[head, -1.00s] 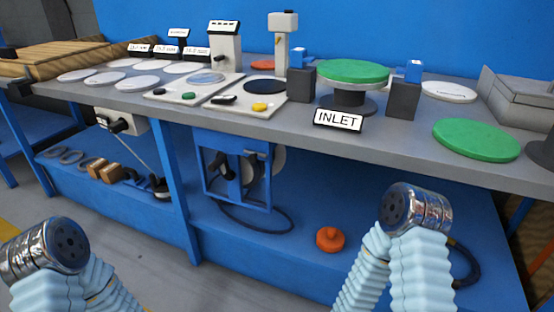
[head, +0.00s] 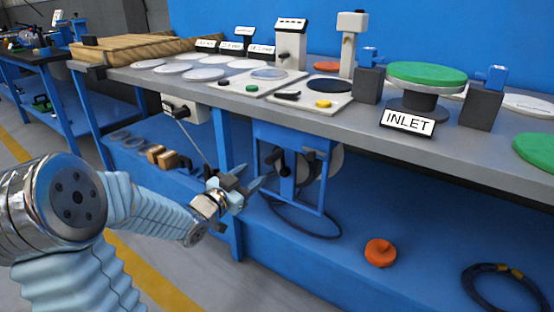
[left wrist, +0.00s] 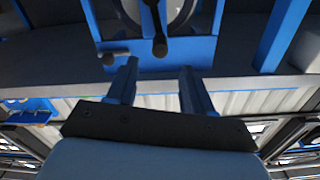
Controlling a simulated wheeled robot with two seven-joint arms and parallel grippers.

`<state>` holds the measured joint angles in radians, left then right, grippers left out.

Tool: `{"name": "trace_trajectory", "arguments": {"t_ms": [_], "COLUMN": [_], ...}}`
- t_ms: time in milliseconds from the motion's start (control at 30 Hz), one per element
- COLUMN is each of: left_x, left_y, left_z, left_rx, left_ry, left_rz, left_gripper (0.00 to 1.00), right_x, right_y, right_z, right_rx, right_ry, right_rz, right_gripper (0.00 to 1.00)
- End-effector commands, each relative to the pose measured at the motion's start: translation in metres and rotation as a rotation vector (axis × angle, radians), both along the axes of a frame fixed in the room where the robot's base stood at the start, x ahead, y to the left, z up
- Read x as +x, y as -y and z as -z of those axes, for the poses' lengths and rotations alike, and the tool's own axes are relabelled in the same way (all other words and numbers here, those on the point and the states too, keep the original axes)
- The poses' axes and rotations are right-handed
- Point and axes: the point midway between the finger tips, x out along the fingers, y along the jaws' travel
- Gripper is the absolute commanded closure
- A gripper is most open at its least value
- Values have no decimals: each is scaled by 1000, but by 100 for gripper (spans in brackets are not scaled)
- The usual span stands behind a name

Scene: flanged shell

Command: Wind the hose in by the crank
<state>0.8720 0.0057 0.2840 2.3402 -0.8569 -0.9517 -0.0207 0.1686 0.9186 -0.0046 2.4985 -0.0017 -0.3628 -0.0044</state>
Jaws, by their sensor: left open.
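The hose reel (head: 306,165) hangs in a blue frame under the bench top. Its dark crank (head: 284,168) is on the front side; in the left wrist view the crank (left wrist: 157,30) shows as a black arm with a rounded knob at its lower end. A dark hose (head: 310,234) trails in a loop on the lower shelf below the reel. My left gripper (head: 257,176) is open and empty, just left of the crank. In the left wrist view, the left gripper (left wrist: 158,68) has the knob ahead, roughly between its fingers, apart from them. My right gripper is out of view.
The blue frame (head: 262,132) surrounds the reel closely. The bench leg (head: 222,140) stands left of it. An orange round part (head: 380,253) and a coiled dark hose (head: 503,287) lie on the lower shelf at right.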

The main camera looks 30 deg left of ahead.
Motion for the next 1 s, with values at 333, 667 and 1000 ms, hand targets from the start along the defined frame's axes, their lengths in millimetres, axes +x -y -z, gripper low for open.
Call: {"name": "trace_trajectory", "arguments": {"t_ms": [333, 667, 1000], "left_x": [79, 121, 123], "left_y": [7, 11, 10], "left_z": [1, 1, 1], "left_rx": [-6, -5, -5], "left_ry": [-2, -4, -5], "left_rz": [2, 1, 0], "left_gripper": [49, 49, 55], "right_x": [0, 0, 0], "right_y": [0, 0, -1], "right_z": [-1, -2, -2], "right_rx": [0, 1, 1], "right_ry": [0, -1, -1], "right_rz": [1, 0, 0], "right_gripper": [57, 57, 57]}}
